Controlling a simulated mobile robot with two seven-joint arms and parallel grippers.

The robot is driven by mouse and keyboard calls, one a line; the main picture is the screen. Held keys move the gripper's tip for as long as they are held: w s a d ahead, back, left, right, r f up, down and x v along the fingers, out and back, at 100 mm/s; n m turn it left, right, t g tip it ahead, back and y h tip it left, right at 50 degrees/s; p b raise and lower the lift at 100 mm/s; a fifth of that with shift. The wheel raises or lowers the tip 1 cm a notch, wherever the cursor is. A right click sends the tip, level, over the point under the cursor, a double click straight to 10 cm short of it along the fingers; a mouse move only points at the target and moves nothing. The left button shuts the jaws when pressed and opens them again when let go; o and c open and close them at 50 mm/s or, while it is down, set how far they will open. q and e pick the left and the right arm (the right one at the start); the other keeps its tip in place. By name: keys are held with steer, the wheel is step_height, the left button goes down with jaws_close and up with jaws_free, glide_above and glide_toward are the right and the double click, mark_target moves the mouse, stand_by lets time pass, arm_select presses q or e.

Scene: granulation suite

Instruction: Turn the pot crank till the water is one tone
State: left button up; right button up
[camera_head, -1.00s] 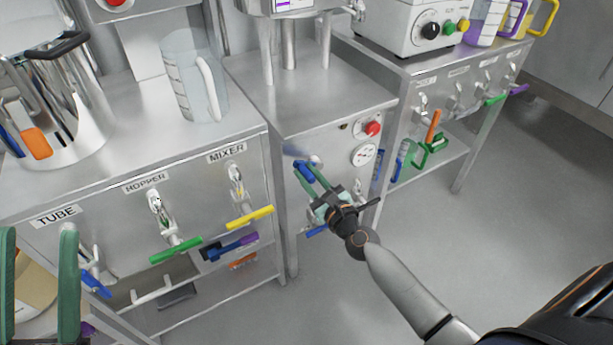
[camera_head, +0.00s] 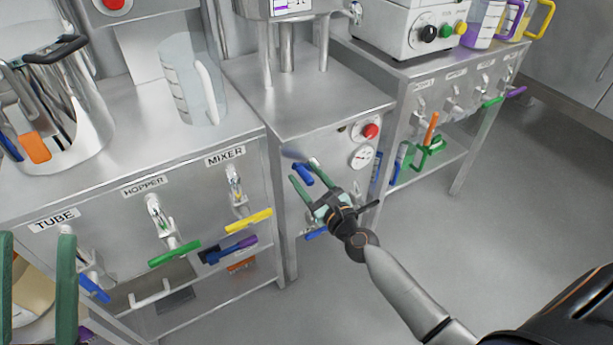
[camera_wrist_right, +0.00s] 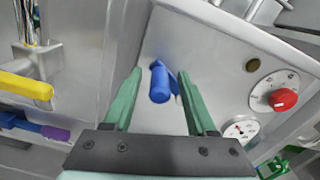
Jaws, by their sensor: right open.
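A blue crank handle (camera_head: 303,173) sticks out from the front of the middle steel cabinet (camera_head: 318,88); it also shows in the right wrist view (camera_wrist_right: 159,84). My right gripper (camera_head: 303,170) has its green fingers spread, one on each side of the blue handle. In the right wrist view the open fingers (camera_wrist_right: 160,72) show gaps to the handle. Above this cabinet stands a steel vessel on legs (camera_head: 285,6), cut off by the top edge; no water shows inside it. My left gripper (camera_head: 36,238) is open at the lower left, apart from the handle.
Left of the crank, the bench has labelled taps with a yellow handle (camera_head: 248,219) and a green handle (camera_head: 174,253). A clear jug (camera_head: 185,85) and a steel pitcher (camera_head: 75,105) stand on it. A red knob (camera_head: 370,132) and a gauge (camera_head: 361,157) sit right of the crank.

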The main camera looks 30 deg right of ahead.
steer(key=s+d+b, duration=0.1)
steer(key=s+b, duration=0.1)
steer(key=s, duration=1)
steer(key=shift+s, duration=0.25)
stand_by(0.9)
